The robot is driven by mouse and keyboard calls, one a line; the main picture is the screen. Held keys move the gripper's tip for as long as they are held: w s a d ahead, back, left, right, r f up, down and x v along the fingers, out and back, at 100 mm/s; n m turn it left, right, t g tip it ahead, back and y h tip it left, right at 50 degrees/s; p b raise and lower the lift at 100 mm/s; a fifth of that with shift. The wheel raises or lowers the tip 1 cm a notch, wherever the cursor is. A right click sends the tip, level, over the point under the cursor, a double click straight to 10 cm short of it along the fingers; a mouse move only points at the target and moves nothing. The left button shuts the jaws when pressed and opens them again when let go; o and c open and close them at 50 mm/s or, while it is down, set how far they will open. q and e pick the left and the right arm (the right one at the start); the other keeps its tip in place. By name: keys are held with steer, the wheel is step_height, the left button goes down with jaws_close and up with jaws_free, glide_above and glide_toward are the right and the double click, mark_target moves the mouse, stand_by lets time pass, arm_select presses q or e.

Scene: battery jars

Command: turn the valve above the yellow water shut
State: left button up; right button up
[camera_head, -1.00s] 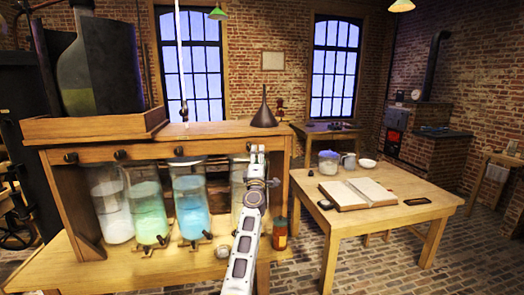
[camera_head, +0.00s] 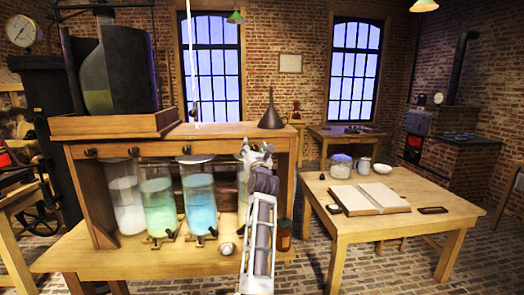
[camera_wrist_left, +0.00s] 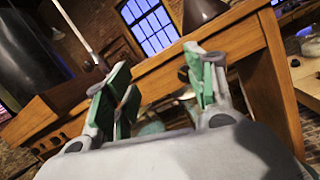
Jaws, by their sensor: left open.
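A wooden cabinet holds a row of glass jars: whitish (camera_head: 126,205), green (camera_head: 159,207) and blue (camera_head: 199,204). A further jar (camera_head: 243,180) stands right of the blue one, mostly hidden by my left arm; I cannot tell its water's colour. No jar shows clearly yellow water. Dark valve knobs sit along the beam above the jars, over the whitish (camera_head: 90,152), green (camera_head: 134,151) and blue (camera_head: 186,150) ones. My left gripper (camera_head: 257,148) is open at the beam's right part, in front of the further jar. In the left wrist view its fingers (camera_wrist_left: 162,88) are apart, facing the beam. My right gripper is out of view.
A large dark vessel (camera_head: 112,70) sits in a wooden tray (camera_head: 115,126) on the cabinet top, and a funnel (camera_head: 271,112) stands at its right end. An orange-brown jar (camera_head: 283,236) is close to my left arm. A table with an open book (camera_head: 372,198) stands to the right.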

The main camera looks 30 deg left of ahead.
arm_select(q)
steer(key=f+n, duration=0.1)
steer(key=f+g+h, duration=0.1)
steer(key=f, duration=0.1)
steer(key=d+f+n+h, duration=0.1)
steer(key=shift+w+f+n+g, duration=0.2)
steer(key=shift+w+n+g, duration=0.1)
steer(key=shift+w, duration=0.1)
steer(key=shift+a, duration=0.2)
